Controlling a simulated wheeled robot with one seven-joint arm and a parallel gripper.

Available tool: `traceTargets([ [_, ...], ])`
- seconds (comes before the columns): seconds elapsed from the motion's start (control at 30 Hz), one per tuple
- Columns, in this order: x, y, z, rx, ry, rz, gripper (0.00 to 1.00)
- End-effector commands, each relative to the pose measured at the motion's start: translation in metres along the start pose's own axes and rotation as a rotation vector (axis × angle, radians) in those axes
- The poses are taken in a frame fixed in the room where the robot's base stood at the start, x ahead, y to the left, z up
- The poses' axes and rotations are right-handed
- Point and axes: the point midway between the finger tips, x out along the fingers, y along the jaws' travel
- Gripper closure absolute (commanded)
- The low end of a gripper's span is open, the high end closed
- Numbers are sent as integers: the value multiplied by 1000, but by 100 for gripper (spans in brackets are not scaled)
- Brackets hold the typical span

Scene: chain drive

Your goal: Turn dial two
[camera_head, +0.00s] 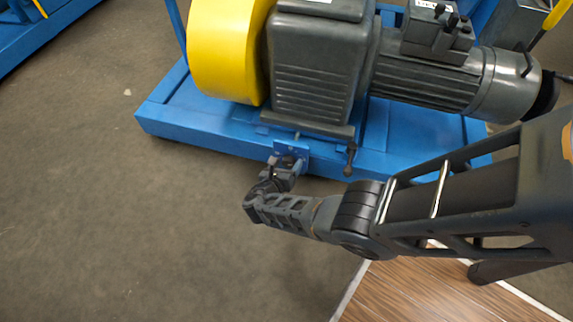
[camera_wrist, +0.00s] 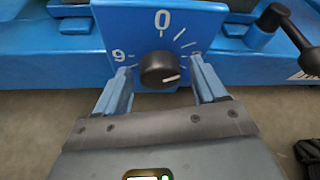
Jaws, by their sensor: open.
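The dial is a black round knob (camera_wrist: 160,69) with a white pointer line, on a blue plate (camera_wrist: 205,22). The plate shows a 0 at the top, a 9 at the left and tick marks at the right. The pointer line points to the right and slightly down. In the head view the blue plate (camera_head: 291,150) is on the front of the blue machine base. My gripper (camera_wrist: 160,80) is open, with one blue finger on each side of the knob and a gap to it. In the head view my gripper (camera_head: 283,172) is right at the plate, hiding most of the knob.
A blue machine base (camera_head: 205,117) carries a yellow guard (camera_head: 225,50), a grey gearbox (camera_head: 318,70) and a motor (camera_head: 425,82). A black lever with a ball end (camera_head: 350,160) stands just right of the plate. Grey floor in front is clear.

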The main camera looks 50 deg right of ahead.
Motion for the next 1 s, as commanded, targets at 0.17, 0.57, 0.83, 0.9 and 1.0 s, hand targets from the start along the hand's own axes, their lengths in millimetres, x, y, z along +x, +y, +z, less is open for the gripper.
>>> traceTargets([
  [0.17,0,0,0,0,0,0,29],
  [0.57,-52,0,3,-2,0,3,29],
  [0.83,-77,0,1,0,0,1,29],
  [0.9,-78,0,0,0,0,0,29],
  [1.0,-78,0,0,0,0,0,29],
])
